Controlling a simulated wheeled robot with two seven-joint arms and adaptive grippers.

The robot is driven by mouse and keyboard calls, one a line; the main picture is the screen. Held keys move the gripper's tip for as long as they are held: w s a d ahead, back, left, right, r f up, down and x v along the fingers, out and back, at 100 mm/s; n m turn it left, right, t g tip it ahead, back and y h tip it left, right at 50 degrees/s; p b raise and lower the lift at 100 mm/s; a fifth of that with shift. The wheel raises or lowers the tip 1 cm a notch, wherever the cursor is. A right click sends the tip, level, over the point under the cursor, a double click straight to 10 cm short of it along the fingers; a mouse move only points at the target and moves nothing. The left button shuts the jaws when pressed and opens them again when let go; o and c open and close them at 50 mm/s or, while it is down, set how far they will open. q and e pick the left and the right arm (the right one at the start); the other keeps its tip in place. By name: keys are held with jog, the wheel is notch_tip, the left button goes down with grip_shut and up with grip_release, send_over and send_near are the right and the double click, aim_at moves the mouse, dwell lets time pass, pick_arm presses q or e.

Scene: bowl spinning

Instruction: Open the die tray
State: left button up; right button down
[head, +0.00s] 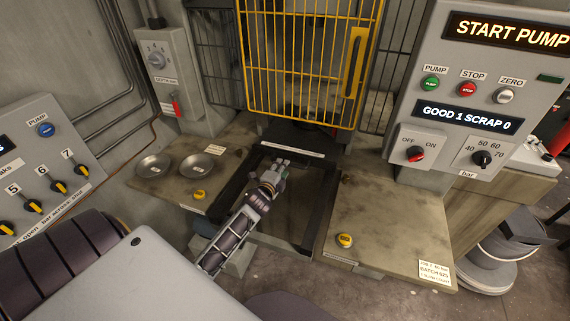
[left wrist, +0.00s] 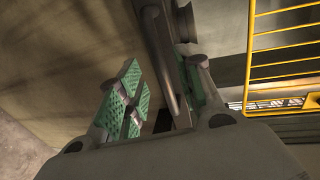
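The die tray appears to be the dark recessed section below the yellow gate, with a dark frame (head: 322,205) and a pale labelled strip (head: 292,150) at its back edge. My left gripper (head: 281,163) is over this section, close to the strip. In the left wrist view, the green-padded fingers of my left gripper (left wrist: 163,98) stand apart. A dark grey bar (left wrist: 163,60) runs between them, with a gap visible on its left side. I cannot tell whether the right finger touches the bar. My right gripper is in neither view.
The yellow barred gate (head: 305,60) stands above the recess. Two metal dishes (head: 196,166) and a yellow button (head: 199,194) are on the left bench. Another yellow button (head: 344,240) is on the right bench (head: 385,215). A control panel (head: 475,100) stands at right.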

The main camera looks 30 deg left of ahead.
pick_arm(q)
jog(key=shift+x, duration=2.3)
grip_shut()
